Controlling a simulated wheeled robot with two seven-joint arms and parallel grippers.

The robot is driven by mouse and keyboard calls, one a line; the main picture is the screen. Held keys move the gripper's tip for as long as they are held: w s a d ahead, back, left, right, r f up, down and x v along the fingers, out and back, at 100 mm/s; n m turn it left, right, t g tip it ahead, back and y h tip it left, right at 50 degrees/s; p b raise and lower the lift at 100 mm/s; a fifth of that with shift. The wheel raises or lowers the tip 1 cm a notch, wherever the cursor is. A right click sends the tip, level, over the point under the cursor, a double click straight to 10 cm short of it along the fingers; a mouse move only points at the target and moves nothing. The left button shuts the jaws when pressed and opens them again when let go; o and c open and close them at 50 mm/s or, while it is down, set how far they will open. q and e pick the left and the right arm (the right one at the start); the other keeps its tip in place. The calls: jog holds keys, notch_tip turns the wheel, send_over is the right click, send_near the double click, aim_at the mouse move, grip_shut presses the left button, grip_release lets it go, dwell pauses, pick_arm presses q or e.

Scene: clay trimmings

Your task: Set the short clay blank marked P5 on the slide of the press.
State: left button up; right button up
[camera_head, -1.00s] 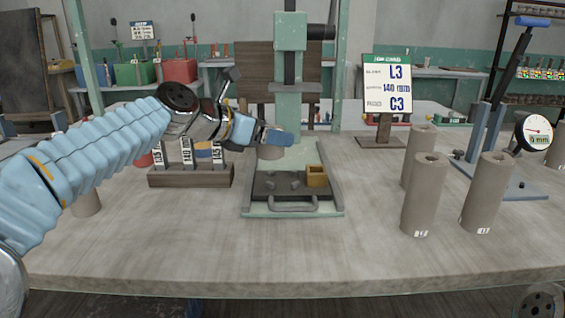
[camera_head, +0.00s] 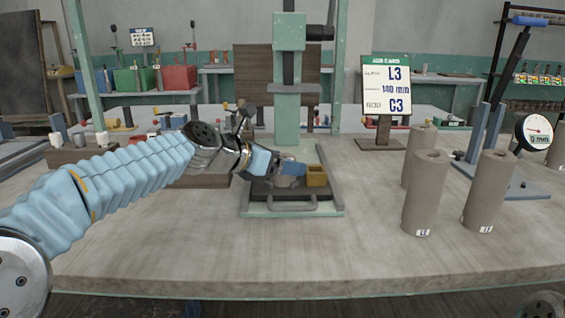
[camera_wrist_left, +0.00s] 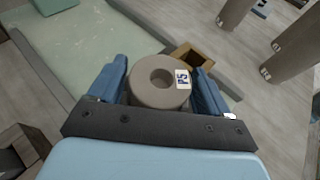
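The short clay blank marked P5 (camera_wrist_left: 158,92) is a squat grey-brown cylinder with a hole in its top. In the left wrist view it sits between the fingers of my left gripper (camera_wrist_left: 160,88), which is shut on it. In the head view my left gripper (camera_head: 290,168) is over the dark slide (camera_head: 293,195) of the green press (camera_head: 288,100). The blank is low over the slide, mostly hidden by the gripper, and I cannot tell whether it touches. My right gripper is not in view.
A small ochre box (camera_head: 316,176) stands on the slide just right of the gripper. Tall clay cylinders (camera_head: 425,195) stand to the right. A job card (camera_head: 387,85) stands behind. A wooden rack (camera_head: 205,180) is partly behind my left arm. The front table is clear.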

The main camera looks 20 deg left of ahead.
pick_arm(q)
jog(key=shift+r, duration=0.1)
jog(key=v, duration=1.1)
jog(key=shift+a+r, duration=0.1)
jog(key=shift+a, duration=0.05)
jog(key=shift+s+a+r, duration=0.15)
jog(key=shift+s, duration=0.2)
